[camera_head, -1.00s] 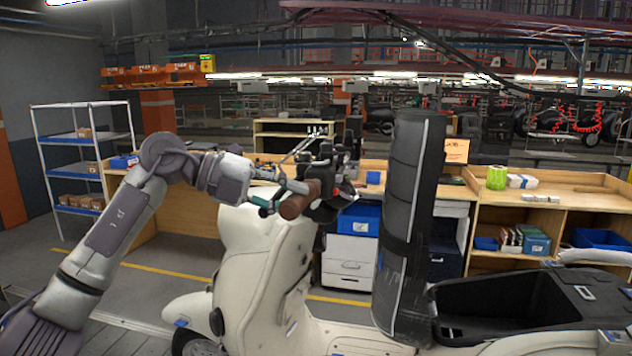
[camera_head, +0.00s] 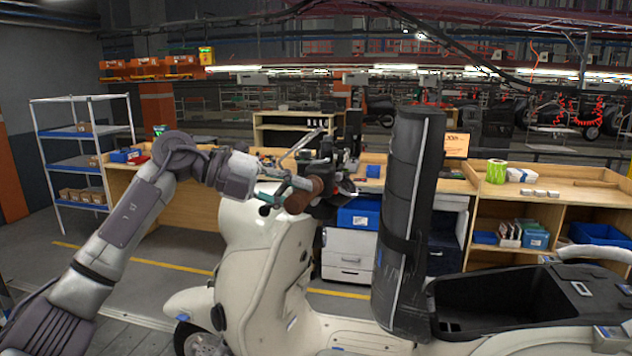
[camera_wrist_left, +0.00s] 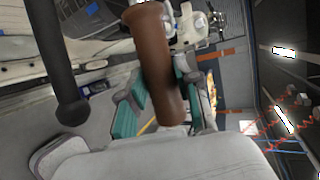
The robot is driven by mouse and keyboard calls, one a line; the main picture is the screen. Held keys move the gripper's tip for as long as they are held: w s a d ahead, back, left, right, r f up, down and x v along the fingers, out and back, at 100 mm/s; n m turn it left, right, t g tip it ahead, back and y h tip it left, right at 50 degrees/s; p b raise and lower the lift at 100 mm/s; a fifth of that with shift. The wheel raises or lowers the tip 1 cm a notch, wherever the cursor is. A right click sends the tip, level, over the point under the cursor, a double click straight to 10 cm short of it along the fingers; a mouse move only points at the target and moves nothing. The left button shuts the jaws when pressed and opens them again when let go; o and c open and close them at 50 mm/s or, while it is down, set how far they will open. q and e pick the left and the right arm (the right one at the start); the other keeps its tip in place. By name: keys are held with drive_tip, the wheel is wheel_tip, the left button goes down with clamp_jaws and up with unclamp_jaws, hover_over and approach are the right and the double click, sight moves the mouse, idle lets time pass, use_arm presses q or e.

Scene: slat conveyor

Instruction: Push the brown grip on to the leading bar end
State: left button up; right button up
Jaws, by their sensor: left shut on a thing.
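The brown grip (camera_head: 304,194) is a short ribless-looking cylinder by the near end of the cream scooter's handlebar (camera_head: 325,176). My left gripper (camera_head: 277,198) is shut on it. In the left wrist view the brown grip (camera_wrist_left: 155,65) stands between the teal pads of my left gripper (camera_wrist_left: 158,103), its flanged end pointing away from the wrist. The bar end is hidden, so I cannot tell how far the grip is on it. A dark rod with a rounded end (camera_wrist_left: 60,70) runs beside the grip, apart from it. My right gripper is out of view.
The cream scooter (camera_head: 262,262) stands across the front, with a tall black upright cover (camera_head: 408,190) behind the handlebar and an open black seat well (camera_head: 500,300). Wooden benches (camera_head: 560,180) and a blue-shelved rack (camera_head: 75,165) stand behind. Grey floor is clear at left.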

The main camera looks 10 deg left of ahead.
use_arm(q)
drive_tip(key=shift+w, duration=0.65)
drive_tip(key=shift+w+d, duration=0.1)
drive_tip(key=shift+w, duration=0.15)
drive_tip(key=o, duration=1.1)
drive_tip(key=v, duration=1.2)
drive_tip(key=shift+f, duration=0.1)
